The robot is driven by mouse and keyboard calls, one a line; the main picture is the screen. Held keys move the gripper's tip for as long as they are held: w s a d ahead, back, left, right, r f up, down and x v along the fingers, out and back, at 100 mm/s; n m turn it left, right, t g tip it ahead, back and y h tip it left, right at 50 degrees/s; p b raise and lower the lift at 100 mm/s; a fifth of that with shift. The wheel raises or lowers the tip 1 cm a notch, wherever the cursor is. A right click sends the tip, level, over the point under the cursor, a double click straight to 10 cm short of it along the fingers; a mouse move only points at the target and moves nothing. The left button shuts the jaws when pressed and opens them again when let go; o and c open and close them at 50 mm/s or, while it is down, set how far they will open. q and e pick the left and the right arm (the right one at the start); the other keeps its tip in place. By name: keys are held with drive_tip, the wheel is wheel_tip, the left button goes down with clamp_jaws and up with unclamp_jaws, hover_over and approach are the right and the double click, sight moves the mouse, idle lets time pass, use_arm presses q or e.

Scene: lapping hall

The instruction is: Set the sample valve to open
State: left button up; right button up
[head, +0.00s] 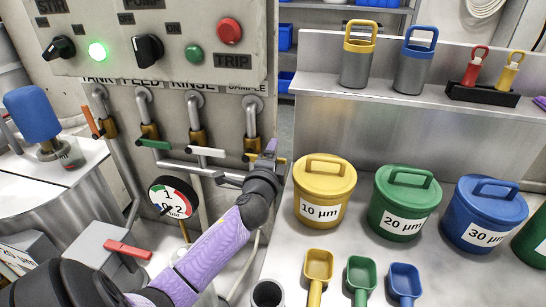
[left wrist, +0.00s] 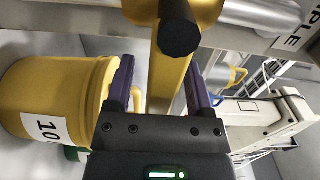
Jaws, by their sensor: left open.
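The sample valve (head: 252,145) is a brass body on the grey pipe under the SAMPLE label. My left gripper (head: 270,152) is open in front of it, and its purple fingers hide part of the valve. My right gripper is not in view.
Tank, feed and rinse valves with orange (head: 90,122), green (head: 153,144) and white (head: 205,151) levers stand to the left. A yellow 10 µm bucket (head: 322,190) stands close on the right. A pressure gauge (head: 172,197) is lower left.

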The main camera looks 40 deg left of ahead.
use_arm(q)
clamp_jaws()
idle(1.4)
